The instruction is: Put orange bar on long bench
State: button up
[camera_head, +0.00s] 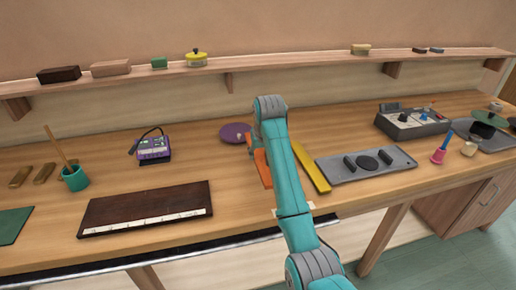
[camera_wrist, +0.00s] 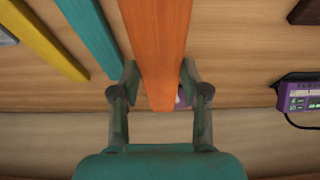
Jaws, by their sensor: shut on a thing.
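The orange bar (camera_head: 262,168) shows left of my arm over the bench, partly hidden by the arm. In the wrist view the orange bar (camera_wrist: 157,45) runs between the fingers of my gripper (camera_wrist: 158,88), which is shut on it near one end. It looks larger than the bars beside it, so nearer the camera; its height above the wood is hard to judge. In the head view my gripper is mostly hidden behind my arm. The long bench (camera_head: 240,188) is a wooden worktop running across the view.
A yellow bar (camera_head: 311,167) and a teal strip (camera_wrist: 92,38) lie beside the orange bar. A purple disc (camera_head: 234,132), purple device (camera_head: 153,149), dark keyed board (camera_head: 145,208) and grey panel (camera_head: 345,176) stand around. Bare wood shows left of the orange bar. A shelf (camera_head: 290,62) runs behind.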

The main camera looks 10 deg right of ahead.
jog(key=shift+f, duration=3.25)
jog(key=shift+f, duration=0.5)
jog(key=o, duration=1.4)
jog(key=shift+c, duration=0.2)
jog(key=shift+s, duration=0.1)
